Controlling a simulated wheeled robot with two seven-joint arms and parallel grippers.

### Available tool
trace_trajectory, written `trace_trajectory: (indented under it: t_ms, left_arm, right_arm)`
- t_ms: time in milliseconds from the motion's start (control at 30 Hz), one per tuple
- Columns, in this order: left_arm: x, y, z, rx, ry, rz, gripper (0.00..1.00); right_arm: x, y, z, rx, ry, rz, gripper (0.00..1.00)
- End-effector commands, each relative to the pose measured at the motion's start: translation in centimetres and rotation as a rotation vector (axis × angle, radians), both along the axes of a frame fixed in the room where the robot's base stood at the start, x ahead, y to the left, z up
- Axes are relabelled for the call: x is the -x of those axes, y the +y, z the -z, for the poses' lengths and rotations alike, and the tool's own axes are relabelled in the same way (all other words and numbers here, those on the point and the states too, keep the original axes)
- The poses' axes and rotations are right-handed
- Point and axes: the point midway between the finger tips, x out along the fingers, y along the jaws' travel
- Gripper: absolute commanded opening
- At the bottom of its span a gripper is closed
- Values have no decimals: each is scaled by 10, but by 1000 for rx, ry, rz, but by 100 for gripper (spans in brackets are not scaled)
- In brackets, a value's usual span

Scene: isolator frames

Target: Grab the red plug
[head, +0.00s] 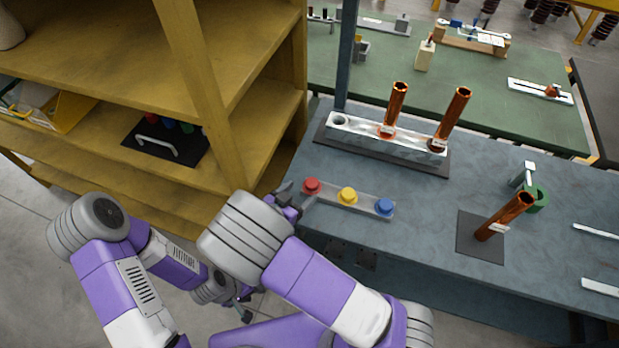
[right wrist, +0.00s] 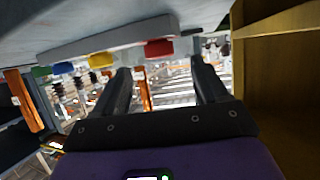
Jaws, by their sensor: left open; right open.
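The red plug (head: 311,185) sits at the left end of a pale strip (head: 365,203) on the grey-blue table. A yellow plug (head: 347,195) and a blue plug (head: 384,207) stand beside it on the strip. My right gripper (head: 297,198) is open just left of the red plug, its wrist partly hiding it. In the right wrist view, the red plug (right wrist: 158,48) appears ahead, between the lines of the two open fingers (right wrist: 160,68), apparently not held. My left gripper (head: 243,308) is low, over the floor, partly hidden by my arms, and empty as far as I can see.
A yellow-brown shelf (head: 235,75) stands close on the left of the table. Behind the strip is a grey holder (head: 350,130) with copper tubes. Table between strip and pad is clear.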

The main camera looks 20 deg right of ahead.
Motion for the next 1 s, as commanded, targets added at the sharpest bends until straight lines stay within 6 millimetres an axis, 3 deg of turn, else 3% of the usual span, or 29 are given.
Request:
trace_trajectory:
  t_ms: [400, 700, 1000]
  left_arm:
    - [0, 0, 11, 0, 0, 0, 43]
    - [0, 0, 11, 0, 0, 0, 43]
    - [0, 0, 11, 0, 0, 0, 43]
  right_arm:
    - [-36, -38, 18, -1, 1, 0, 73]
    - [-38, -40, 19, -2, 0, -1, 71]
    - [-38, -40, 19, -2, 0, -1, 26]
